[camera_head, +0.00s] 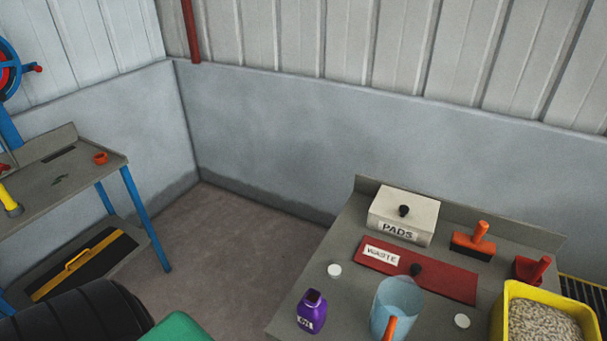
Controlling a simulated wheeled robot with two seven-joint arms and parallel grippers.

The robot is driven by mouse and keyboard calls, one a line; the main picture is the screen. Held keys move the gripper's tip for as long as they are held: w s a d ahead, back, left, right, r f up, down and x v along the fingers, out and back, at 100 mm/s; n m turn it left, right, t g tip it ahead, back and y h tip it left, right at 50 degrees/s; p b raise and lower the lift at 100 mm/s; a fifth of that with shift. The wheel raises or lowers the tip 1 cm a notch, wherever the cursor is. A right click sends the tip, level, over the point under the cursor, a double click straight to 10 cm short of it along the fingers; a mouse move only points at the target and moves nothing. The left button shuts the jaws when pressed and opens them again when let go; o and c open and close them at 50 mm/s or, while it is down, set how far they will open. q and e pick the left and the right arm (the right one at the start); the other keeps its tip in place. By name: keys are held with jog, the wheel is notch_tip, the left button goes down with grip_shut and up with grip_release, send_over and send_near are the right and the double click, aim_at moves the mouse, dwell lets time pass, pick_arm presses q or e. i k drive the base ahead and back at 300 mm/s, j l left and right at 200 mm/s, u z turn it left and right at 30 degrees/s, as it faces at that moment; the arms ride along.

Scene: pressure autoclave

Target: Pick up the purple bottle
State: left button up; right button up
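The purple bottle (312,312) stands upright near the front left edge of the grey bench (352,232) at the lower right. Its top looks open and dark, and it has a small label low on its front. Nothing touches it. Neither of my grippers is in view.
A translucent blue container (397,308) with an orange handle in it stands right of the bottle. A white disc (334,270) lies behind the bottle. Behind are a red WASTE lid (440,281) and a PADS box (404,214). A yellow bin (502,305) stands right.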

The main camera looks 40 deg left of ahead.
aim_at(312, 310)
jog(key=j+u, duration=0.15)
jog(key=u, duration=0.25)
jog(key=k+j+u, duration=0.1)
jog(key=u, duration=0.35)
